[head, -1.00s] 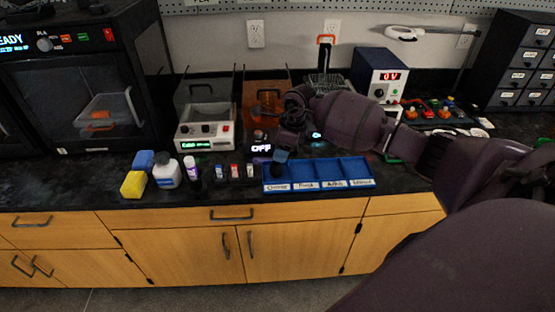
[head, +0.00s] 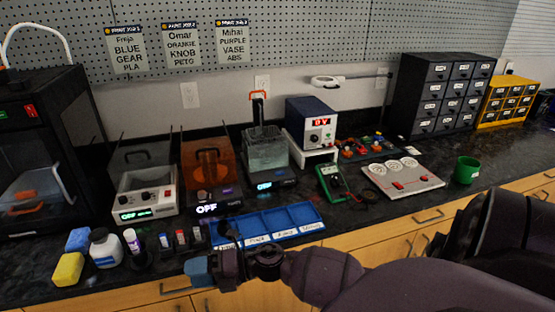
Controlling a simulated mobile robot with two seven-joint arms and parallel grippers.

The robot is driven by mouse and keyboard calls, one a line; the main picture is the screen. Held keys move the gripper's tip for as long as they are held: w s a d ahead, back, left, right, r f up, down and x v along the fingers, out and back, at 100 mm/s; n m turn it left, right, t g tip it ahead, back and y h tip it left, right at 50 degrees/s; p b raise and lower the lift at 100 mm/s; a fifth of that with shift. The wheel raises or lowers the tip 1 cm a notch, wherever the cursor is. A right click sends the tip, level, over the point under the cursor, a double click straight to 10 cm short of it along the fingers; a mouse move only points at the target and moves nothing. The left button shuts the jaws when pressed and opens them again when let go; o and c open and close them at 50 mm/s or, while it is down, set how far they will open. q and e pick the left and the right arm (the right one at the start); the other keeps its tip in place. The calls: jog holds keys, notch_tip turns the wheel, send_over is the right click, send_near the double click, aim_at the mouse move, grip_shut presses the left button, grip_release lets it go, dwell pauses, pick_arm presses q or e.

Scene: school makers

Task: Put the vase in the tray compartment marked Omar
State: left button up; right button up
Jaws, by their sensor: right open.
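The blue tray (head: 278,221) lies near the counter's front edge, with a row of compartments and white name labels along its front. The labels are too blurred for me to find Omar's surely. A small dark object (head: 229,231) is in the leftmost compartment; I cannot tell whether it is the vase. I make out no purple vase elsewhere. My right gripper (head: 196,270) is open in front of the tray's left end, with bluish fingertips pointing left. Nothing clearly shows between them. My left gripper is out of view.
Small bottles and a white jar (head: 106,249) stand left of the tray. Behind it are an orange box (head: 207,170) and a clear tank (head: 266,150). A green cup (head: 467,170) stands right.

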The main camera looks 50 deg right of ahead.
jog(key=s+d+f+m+h, duration=0.3)
jog(key=s+f+m+h, duration=0.4)
jog(key=m, duration=0.7)
jog(key=s+d+f+m+h, duration=0.3)
jog(key=s+f+m+h, duration=0.4)
jog(key=s+m, duration=0.4)
jog(key=m, duration=0.4)
jog(key=shift+s, duration=0.25)
